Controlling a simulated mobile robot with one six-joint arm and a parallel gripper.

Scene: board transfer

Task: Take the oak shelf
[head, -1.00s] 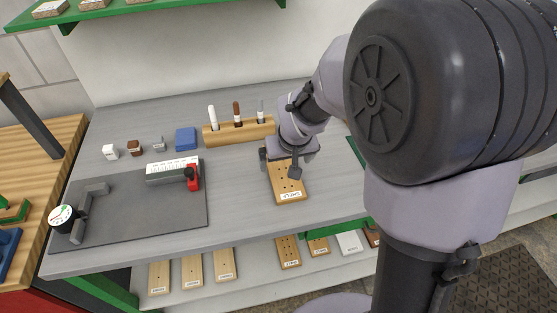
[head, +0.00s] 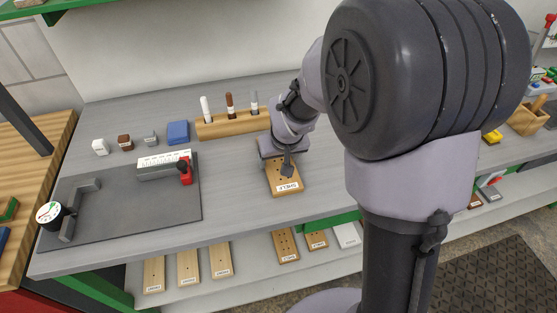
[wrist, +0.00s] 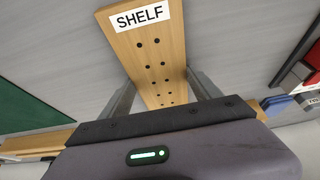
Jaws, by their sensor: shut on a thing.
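A light wooden board labelled SHELF (head: 286,184), with rows of dark holes, is at the right part of the grey bench top. My gripper (head: 274,161) is at its far end and hides that part. In the wrist view the board (wrist: 158,45) runs between the two fingers of my gripper (wrist: 163,95), which is shut on it. I cannot tell whether the board rests on the bench or is just above it.
A wooden marker holder (head: 232,124) stands behind the board. A blue block (head: 178,132) and small blocks are farther left. More boards (head: 188,268) lie on the lower shelf.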

